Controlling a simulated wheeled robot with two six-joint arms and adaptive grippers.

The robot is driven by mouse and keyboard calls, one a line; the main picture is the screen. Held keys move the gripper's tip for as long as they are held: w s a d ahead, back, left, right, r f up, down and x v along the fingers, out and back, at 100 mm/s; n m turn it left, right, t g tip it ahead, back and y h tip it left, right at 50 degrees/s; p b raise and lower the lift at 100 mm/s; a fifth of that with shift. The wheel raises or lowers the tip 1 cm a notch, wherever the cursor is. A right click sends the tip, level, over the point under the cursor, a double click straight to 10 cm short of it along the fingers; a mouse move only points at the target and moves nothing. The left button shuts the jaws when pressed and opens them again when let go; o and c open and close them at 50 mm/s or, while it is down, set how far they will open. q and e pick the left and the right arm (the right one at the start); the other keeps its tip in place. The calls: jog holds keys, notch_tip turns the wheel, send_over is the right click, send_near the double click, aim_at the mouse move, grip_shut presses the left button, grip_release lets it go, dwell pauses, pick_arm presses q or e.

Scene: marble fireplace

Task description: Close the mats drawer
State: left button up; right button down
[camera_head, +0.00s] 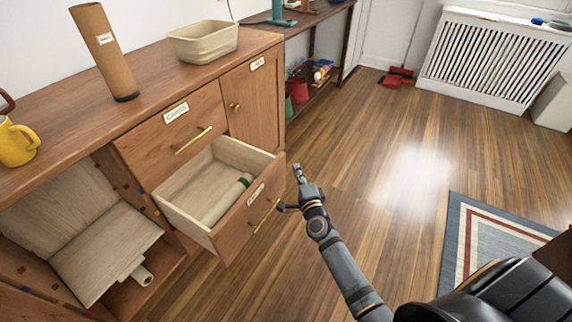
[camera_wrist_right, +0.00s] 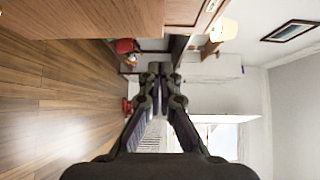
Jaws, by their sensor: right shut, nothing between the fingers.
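The open lower drawer (camera_head: 208,238) sticks out of the wooden cabinet, below a closed drawer. Its front has a brass bar handle (camera_head: 265,215) and a small label (camera_head: 256,193) that I cannot read. Wooden fronts show along the top of that view. My left gripper is not in view.
The cabinet top holds a yellow mug (camera_head: 16,143), a cardboard tube (camera_head: 105,55) and a beige basin (camera_head: 203,41). An open compartment (camera_head: 100,245) lies left of the drawer. The closed upper drawer (camera_head: 175,130) has its own handle. Floor to the right is clear up to a rug (camera_head: 452,240).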

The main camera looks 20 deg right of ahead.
aim_at(283, 157)
jog(key=w, duration=0.1)
jog(key=w+a, duration=0.1)
jog(key=w, duration=0.1)
jog(key=w+a, duration=0.1)
jog(key=shift+w+a, duration=0.15)
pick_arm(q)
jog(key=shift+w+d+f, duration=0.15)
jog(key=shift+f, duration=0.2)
pick_arm(e)
jog(key=shift+a, duration=0.1)
